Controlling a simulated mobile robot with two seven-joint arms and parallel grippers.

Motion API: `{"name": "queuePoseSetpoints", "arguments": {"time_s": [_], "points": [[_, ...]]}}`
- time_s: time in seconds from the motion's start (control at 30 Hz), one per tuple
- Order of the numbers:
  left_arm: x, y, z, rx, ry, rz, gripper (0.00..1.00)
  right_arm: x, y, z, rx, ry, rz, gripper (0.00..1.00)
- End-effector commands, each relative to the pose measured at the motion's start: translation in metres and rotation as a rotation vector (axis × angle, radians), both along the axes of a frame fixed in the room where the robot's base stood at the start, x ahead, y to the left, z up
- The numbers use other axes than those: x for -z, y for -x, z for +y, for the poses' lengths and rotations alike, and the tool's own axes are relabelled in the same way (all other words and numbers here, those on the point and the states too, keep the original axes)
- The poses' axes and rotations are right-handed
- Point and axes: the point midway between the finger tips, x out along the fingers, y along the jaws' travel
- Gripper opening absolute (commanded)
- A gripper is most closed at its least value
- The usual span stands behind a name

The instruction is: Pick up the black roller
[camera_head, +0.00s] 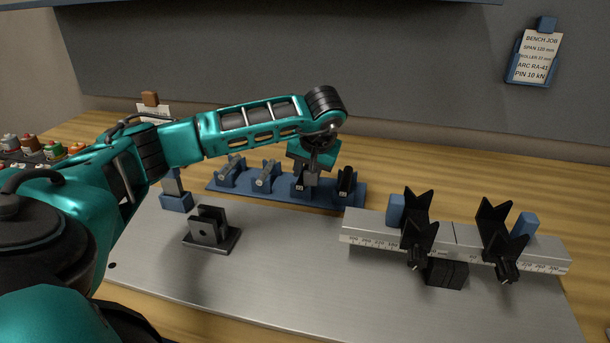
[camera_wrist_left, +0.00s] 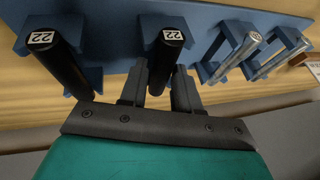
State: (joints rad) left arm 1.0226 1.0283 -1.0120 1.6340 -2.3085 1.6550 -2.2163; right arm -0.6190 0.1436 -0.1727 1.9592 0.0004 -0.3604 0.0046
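Two black rollers lie in a blue rack (camera_head: 335,203): one (camera_head: 347,183) at its right end and one (camera_head: 298,187) to the left of that. In the left wrist view both show end labels reading 22, one roller at the left (camera_wrist_left: 68,65) and one near the middle (camera_wrist_left: 163,62). My left gripper (camera_head: 312,176) is down at the rack over the inner black roller. Its two fingers (camera_wrist_left: 160,80) are open on either side of the middle roller in the wrist view; contact is not clear. My right gripper is not in view.
Two silver rollers (camera_head: 265,178) lie further left in the rack. A metal plate (camera_head: 290,270) carries a black bracket (camera_head: 210,231). A ruled rail (camera_head: 460,240) with black V-supports (camera_head: 419,232) stands at the right. Small bottles (camera_head: 32,143) stand at the far left.

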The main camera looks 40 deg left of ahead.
Motion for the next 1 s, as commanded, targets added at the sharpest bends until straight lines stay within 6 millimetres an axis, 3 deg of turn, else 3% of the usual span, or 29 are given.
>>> {"name": "queuePoseSetpoints", "arguments": {"time_s": [0.3,0.83,1.0], "points": [[0.0,0.0,0.0,0.0,0.001,0.0,0.01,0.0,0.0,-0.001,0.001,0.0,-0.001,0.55],[-0.003,-0.001,-0.001,0.003,0.003,-0.004,0.0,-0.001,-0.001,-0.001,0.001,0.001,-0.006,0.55],[-0.023,-0.002,0.0,0.002,0.0,-0.007,0.0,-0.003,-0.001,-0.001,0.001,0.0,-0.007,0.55]]}}
